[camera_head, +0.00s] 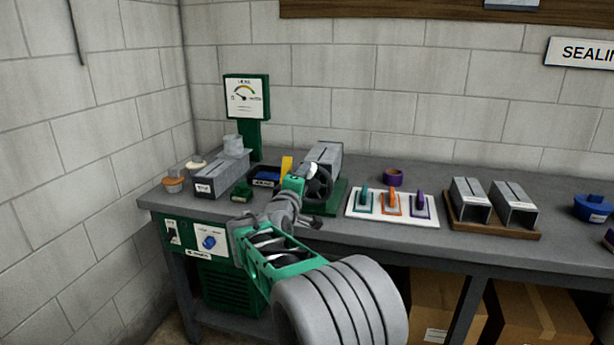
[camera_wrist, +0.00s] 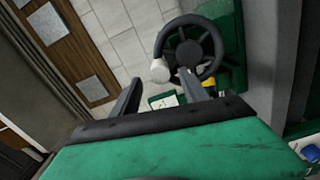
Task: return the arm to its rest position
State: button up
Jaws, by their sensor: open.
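My arm reaches from the bottom of the head view up over the bench. My gripper (camera_head: 295,183) is near a black handwheel (camera_head: 319,183) at the front of a grey duct piece on a green base. In the wrist view the two dark fingers of my gripper (camera_wrist: 160,77) stand apart, with nothing held between them. The handwheel (camera_wrist: 212,44) with its pale knob (camera_wrist: 160,71) lies just beyond the fingertips. I cannot tell whether a finger touches the knob. In the head view the fingertips are hard to make out.
A grey workbench (camera_head: 374,239) runs along the block wall. A green gauge stand (camera_head: 249,136), a grey duct box (camera_head: 222,174), a white board with coloured clamps (camera_head: 430,219), two ducts on a wooden tray (camera_head: 535,234) and a blue pot (camera_head: 592,207) stand on it. Cardboard boxes (camera_head: 545,315) are below.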

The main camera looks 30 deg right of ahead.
jog(key=shift+v, duration=1.65)
